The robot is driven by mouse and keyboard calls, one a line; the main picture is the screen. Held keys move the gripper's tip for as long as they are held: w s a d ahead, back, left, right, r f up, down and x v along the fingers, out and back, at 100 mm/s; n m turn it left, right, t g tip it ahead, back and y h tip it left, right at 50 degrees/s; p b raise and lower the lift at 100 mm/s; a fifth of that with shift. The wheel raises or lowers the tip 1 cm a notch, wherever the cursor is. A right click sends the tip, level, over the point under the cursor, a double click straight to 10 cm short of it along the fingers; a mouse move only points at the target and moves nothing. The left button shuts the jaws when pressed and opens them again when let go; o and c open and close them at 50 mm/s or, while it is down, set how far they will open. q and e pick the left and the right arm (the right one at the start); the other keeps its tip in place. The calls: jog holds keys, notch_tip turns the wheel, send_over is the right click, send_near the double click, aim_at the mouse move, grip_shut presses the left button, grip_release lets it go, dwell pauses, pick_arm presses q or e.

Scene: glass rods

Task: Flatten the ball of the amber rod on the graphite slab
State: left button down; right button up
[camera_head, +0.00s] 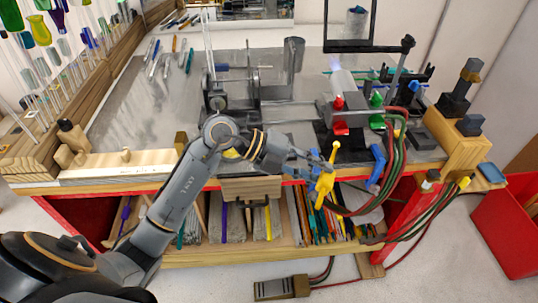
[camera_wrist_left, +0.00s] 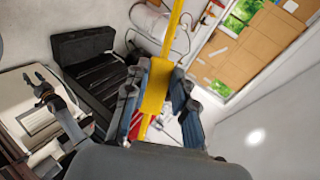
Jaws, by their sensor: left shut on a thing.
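My left gripper (camera_head: 315,168) is at the bench's front edge, right of the middle in the head view. It is shut on a yellow piece (camera_head: 325,184) with a thin shaft and a thicker middle. In the left wrist view the yellow piece (camera_wrist_left: 156,88) stands between the two fingers (camera_wrist_left: 155,105), its thin shaft rising to the top edge. A small forked thing (camera_wrist_left: 38,80) may be my right gripper.
A torch with red (camera_head: 341,127) and green knobs stands behind the gripper, and hoses (camera_head: 398,160) hang over the front edge. A blue piece (camera_head: 377,165) is close to the right. Several rods (camera_head: 165,58) lie at the back left. The grey bench top (camera_head: 125,110) has free room at left.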

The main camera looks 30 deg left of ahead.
pick_arm(q)
jog(key=a+f+n+t+y+b, duration=0.1)
jog(key=a+f+n+t+b, duration=0.1)
jog(key=a+f+n+t, duration=0.5)
jog(key=a+t, duration=0.1)
jog(key=a, duration=0.3)
jog(key=shift+f+y+b, duration=0.35)
jog(key=shift+y+b, duration=0.05)
jog(key=shift+a+f, duration=0.2)
jog(key=shift+p, duration=0.3)
jog(key=shift+n+p, duration=0.3)
jog(key=shift+p, duration=0.15)
